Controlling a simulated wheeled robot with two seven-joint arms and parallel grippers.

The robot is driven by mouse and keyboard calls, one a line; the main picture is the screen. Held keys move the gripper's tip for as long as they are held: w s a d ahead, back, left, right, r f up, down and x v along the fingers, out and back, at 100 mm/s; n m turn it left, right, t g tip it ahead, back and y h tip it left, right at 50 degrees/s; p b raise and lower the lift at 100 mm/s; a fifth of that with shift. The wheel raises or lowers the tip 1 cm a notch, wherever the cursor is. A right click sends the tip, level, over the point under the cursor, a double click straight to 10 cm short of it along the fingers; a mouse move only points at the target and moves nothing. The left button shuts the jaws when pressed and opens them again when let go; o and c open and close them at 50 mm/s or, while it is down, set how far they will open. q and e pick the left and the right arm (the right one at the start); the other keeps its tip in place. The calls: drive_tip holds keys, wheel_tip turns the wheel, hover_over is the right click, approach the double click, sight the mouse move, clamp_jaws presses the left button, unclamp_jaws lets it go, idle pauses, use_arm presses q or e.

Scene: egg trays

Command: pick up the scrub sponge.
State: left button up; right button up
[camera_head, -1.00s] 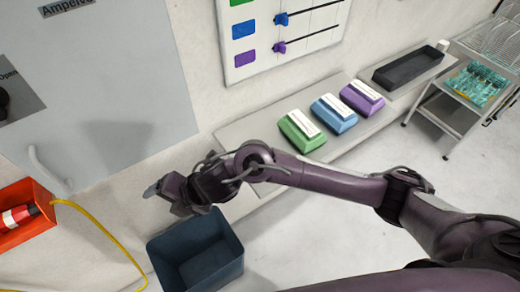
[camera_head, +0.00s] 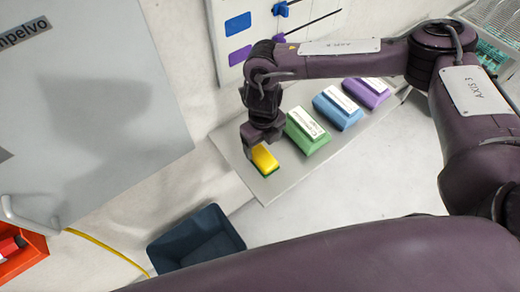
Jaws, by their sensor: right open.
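The scrub sponge (camera_head: 265,159), yellow with a green underside, lies on the grey shelf (camera_head: 272,190) near its left end. My right gripper (camera_head: 263,143) points down right over the sponge. It is open, with its fingertips at the sponge's far end and covering part of it. I cannot tell whether the fingers touch the sponge. My left gripper is not in view.
A green block (camera_head: 306,132), a blue block (camera_head: 338,108) and a purple block (camera_head: 367,93), each with a white label, stand in a row right of the sponge. A dark blue bin (camera_head: 195,239) is below. A yellow hose (camera_head: 108,250) runs at the left.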

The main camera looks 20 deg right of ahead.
sight(263, 157)
drive_tip(key=shift+s+f+p, duration=0.5)
drive_tip(key=shift+s+p, duration=0.1)
drive_tip(key=shift+s, duration=0.25)
wheel_tip(263, 157, down, 3)
drive_tip(key=shift+a+r+p, duration=0.1)
drive_tip(key=shift+p, duration=0.65)
drive_tip(key=shift+w+f, duration=0.2)
drive_tip(key=shift+f, duration=0.3)
drive_tip(key=shift+w+f, duration=0.15)
drive_tip(key=shift+f, duration=0.35)
drive_tip(key=shift+s, duration=0.1)
drive_tip(key=shift+c, duration=0.5)
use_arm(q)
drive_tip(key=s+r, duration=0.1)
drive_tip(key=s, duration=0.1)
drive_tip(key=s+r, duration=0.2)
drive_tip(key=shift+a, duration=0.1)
use_arm(e)
drive_tip(key=c, duration=1)
